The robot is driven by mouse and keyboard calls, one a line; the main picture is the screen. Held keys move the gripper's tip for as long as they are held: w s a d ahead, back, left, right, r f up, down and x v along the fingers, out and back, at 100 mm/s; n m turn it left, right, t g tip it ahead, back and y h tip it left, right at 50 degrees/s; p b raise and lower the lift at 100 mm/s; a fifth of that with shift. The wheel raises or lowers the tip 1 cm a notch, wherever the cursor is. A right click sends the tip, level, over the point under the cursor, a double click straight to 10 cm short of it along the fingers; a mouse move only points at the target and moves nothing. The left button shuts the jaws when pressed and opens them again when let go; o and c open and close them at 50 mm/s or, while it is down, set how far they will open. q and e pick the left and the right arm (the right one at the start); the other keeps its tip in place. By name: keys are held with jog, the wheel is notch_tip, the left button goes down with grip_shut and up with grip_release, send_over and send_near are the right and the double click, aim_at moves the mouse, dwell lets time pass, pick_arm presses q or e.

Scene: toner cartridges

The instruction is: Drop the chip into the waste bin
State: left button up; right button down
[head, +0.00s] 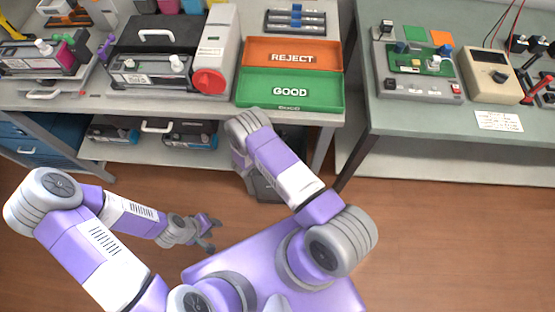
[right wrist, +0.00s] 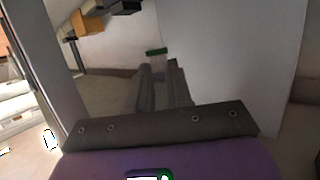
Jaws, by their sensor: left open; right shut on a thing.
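A small green chip (right wrist: 156,51) sits at the tips of my right gripper (right wrist: 161,66), which is shut on it, in the right wrist view. In the head view my right arm reaches to the front of the left bench, and its hand points down below the bench edge; the fingertips and chip are hidden there. A dark grey container (head: 266,189), seemingly the waste bin, stands on the floor beside that hand, partly covered by my forearm. I cannot tell whether the chip is over its opening. My left gripper (head: 210,233) is open and empty above the floor.
The bench bears an orange REJECT tray (head: 265,50), a green GOOD tray (head: 262,88) and a cartridge station (head: 150,72). A lower shelf (head: 150,152) holds more cartridges. A second bench (head: 440,120) with a test board (head: 420,62) stands at right.

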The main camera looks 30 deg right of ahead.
jog(key=f+b, duration=0.1)
jog(key=f, duration=0.1)
jog(key=f+b, duration=0.3)
jog(key=shift+s+f, duration=0.25)
jog(key=shift+f, duration=0.1)
jog(key=c, duration=1)
grip_release()
jog(key=shift+o, duration=0.2)
jog(key=p+v, duration=0.2)
jog(key=v, duration=0.5)
jog(key=shift+a, duration=0.25)
jog(key=shift+s+r, duration=0.1)
jog(key=shift+r, duration=0.05)
